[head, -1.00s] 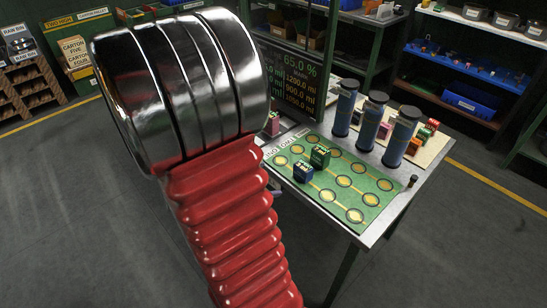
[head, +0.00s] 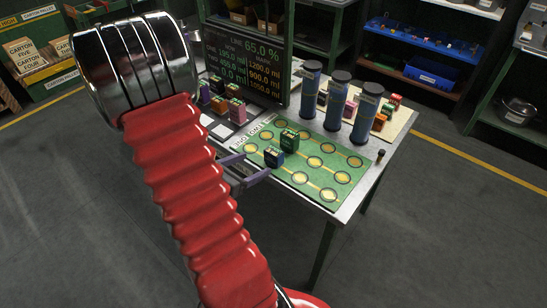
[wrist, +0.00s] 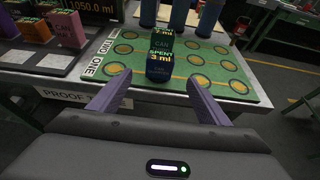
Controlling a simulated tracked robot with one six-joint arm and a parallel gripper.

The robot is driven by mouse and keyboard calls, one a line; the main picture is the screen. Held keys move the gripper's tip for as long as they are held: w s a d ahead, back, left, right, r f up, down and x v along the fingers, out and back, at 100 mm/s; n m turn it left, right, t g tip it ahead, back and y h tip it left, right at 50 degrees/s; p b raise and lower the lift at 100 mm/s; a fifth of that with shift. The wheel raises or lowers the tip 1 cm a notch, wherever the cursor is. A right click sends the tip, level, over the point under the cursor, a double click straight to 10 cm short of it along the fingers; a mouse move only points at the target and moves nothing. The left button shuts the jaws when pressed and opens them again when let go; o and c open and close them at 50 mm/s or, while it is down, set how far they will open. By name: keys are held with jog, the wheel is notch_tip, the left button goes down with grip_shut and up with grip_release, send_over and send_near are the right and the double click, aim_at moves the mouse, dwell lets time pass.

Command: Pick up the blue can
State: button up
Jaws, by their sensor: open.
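The blue can (head: 274,156) is a small dark blue block-shaped can standing on the green mat (head: 300,186), near its front left part. In the wrist view the blue can (wrist: 159,70) shows a "SPENT 3 ml" label and stands centred ahead of the fingers. A green can (head: 289,139) stands close behind it. My gripper (head: 256,163) is open and empty at the table's near edge, its purple fingers pointing at the blue can. In the wrist view my gripper (wrist: 157,82) has one finger to each side of the can's line, with the can beyond the tips.
Three tall blue cylinders (head: 335,100) with black caps stand behind the mat. A dark display screen (head: 253,55) rises at the back left. Several small coloured boxes (head: 237,110) stand left of the mat. The mat's right part holds only bare yellow circles.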

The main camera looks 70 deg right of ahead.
aim_at(270, 158)
jog(key=x, duration=0.7)
jog(key=shift+s+d+f, duration=0.1)
jog(key=shift+d+f, duration=0.05)
jog(key=shift+d+f, duration=0.1)
jog(key=shift+d, duration=0.05)
jog(key=shift+f+x, duration=0.15)
jog(key=shift+x, duration=1.1)
jog(key=shift+f+x, duration=0.15)
jog(key=shift+x, duration=1.1)
jog(key=shift+c, duration=0.3)
jog(key=c, duration=1.2)
